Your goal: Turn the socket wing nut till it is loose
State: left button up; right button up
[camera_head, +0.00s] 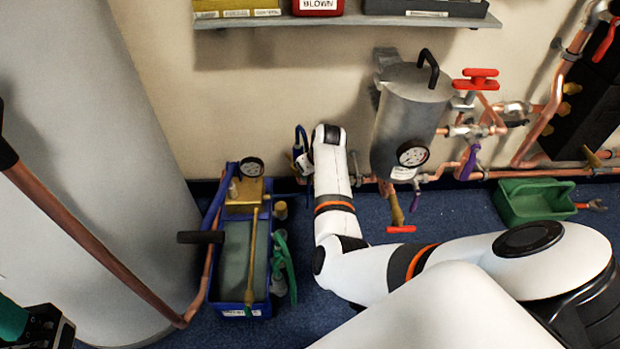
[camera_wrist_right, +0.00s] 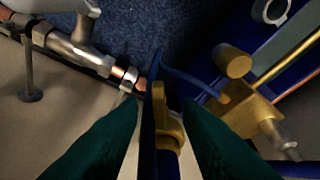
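In the right wrist view, a brass fitting (camera_wrist_right: 172,132) with a blue lever or strip (camera_wrist_right: 149,125) stands between the two dark green fingers of my right gripper (camera_wrist_right: 160,108). The fingers are apart, one on each side; I see no clear contact. I cannot make out for sure which part is the wing nut. In the head view, my right arm reaches to the wall, and its wrist hides the gripper; a blue handle with a white tag (camera_head: 303,160) shows just left of it. My left gripper (camera_head: 14,320) is partly cut off at the lower left.
A blue pump tub (camera_head: 242,310) with a gauge stands left of my right arm. A grey cylinder (camera_head: 405,125) with a gauge and copper pipes is on the wall to the right. A green tray (camera_head: 535,200) lies on the blue floor. A shelf (camera_head: 330,21) runs above.

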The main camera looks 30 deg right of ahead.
jog(key=shift+w+f, duration=0.25)
jog(key=shift+f, duration=0.2)
grip_shut()
jog(key=shift+d, duration=0.15)
